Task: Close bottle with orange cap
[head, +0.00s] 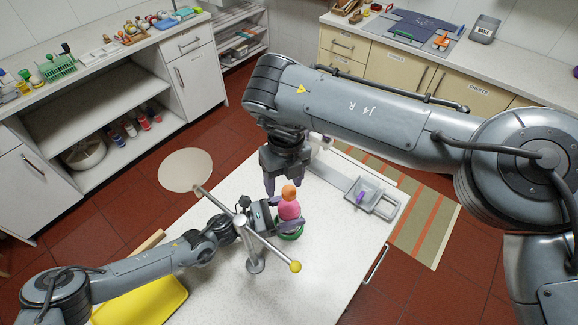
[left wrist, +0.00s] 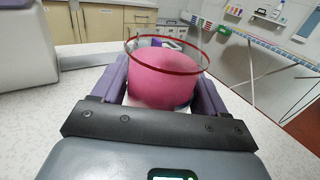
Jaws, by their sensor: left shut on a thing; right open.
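A pink bottle (head: 289,210) stands near the middle of the white table, with an orange cap (head: 289,192) at its top. I cannot tell whether the cap is seated or loose. My left gripper (head: 279,212) is shut on the bottle from the left. In the left wrist view, the pink bottle (left wrist: 165,78) sits between the purple fingers of my left gripper (left wrist: 168,90); no orange shows there. My right gripper (head: 282,185) points down just above and around the cap, with its fingers open. Its farther finger is mostly hidden.
A green rim (head: 290,236) shows at the bottle's base. A metal stand with a yellow ball (head: 295,267) is close in front of my left gripper. A grey metal tray (head: 372,192) lies at the table's right. A yellow tray (head: 140,302) is at the front left. The table's front right is clear.

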